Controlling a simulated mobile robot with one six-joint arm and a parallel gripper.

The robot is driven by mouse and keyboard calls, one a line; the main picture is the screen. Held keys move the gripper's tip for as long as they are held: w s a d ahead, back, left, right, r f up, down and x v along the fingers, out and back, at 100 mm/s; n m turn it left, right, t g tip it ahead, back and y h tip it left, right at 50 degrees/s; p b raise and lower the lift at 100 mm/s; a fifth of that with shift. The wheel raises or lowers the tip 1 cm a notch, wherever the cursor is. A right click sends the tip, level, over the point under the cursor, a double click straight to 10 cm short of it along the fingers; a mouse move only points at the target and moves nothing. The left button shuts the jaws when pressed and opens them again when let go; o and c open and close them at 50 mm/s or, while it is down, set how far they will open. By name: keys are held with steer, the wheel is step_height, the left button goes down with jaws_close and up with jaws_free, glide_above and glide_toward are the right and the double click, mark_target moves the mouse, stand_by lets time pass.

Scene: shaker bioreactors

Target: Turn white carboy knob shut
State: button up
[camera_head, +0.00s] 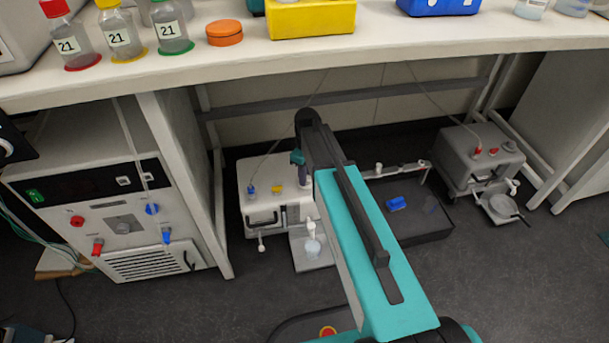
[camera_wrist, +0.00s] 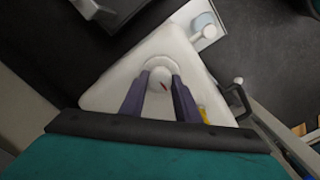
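The white carboy (camera_head: 262,210) stands on the floor under the bench, with a blue cap and a yellow part on top. In the wrist view its white top (camera_wrist: 110,98) fills the middle. A round white knob (camera_wrist: 160,76) with a small red mark sits there on a round base. My gripper (camera_wrist: 160,80) points down at it, one dark finger on each side of the knob. I cannot tell whether the fingers press on it. In the head view my gripper (camera_head: 303,172) is over the carboy's right part, mostly hidden by my arm.
A small cup (camera_head: 312,246) stands on a white plate in front of the carboy. A dark tray (camera_head: 425,232) with a blue object is to the right, then a grey carboy (camera_head: 465,165). A control unit (camera_head: 120,225) stands left. The bench (camera_head: 400,55) overhangs behind my arm.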

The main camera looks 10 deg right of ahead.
steer(key=shift+a, duration=0.25)
steer(key=shift+d, duration=0.1)
steer(key=shift+r+p, duration=0.1)
steer(key=shift+p, duration=0.35)
steer(key=shift+m+p, duration=0.3)
steer(key=shift+m, duration=0.1)
steer(key=m+p, duration=0.3)
steer(key=shift+d+r+p, duration=0.1)
steer(key=shift+p, duration=0.3)
steer(key=m+p, duration=0.4)
steer(key=shift+m+p, duration=0.35)
steer(key=shift+m, duration=0.05)
steer(key=m+p, duration=0.3)
steer(key=m, duration=0.2)
steer(key=shift+s, duration=0.1)
steer(key=m, duration=0.1)
steer(key=m+p, duration=0.1)
steer(key=m, duration=0.1)
steer(key=m+p, duration=0.1)
steer(key=shift+f, duration=0.25)
steer(key=shift+m, duration=0.3)
